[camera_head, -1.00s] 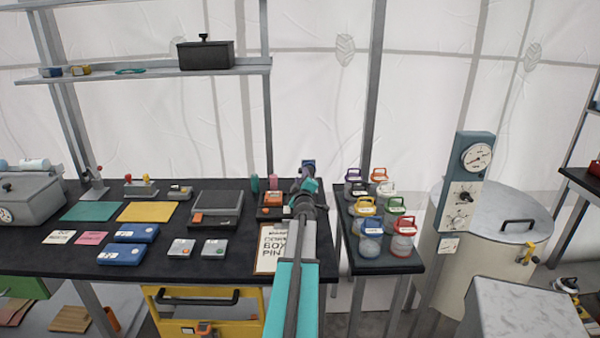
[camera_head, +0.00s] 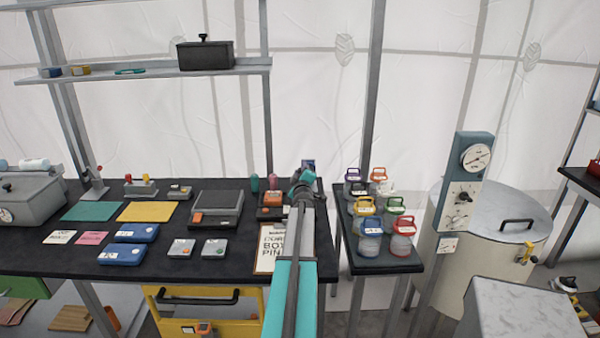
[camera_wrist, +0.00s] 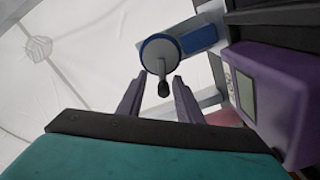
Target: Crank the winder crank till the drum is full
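The winder shows in the wrist view as a grey-faced round drum with a blue rim (camera_wrist: 150,57). Its crank (camera_wrist: 163,76) is a short grey arm ending in a dark knob, hanging down at the drum's front. My gripper (camera_wrist: 160,79) is open, with one purple finger on each side of the crank knob. Gaps show between the knob and both fingers; I cannot tell whether the knob lies fully between them in depth. In the head view my gripper (camera_head: 304,178) is at the bench's back right corner and hides most of the winder. The drum's fill cannot be read.
A purple box with a small display (camera_wrist: 270,100) stands close on the right in the wrist view. In the head view, a side table with several lidded jars (camera_head: 375,225) is right of my arm. An orange-topped device (camera_head: 272,203) and a dark scale (camera_head: 216,207) are left.

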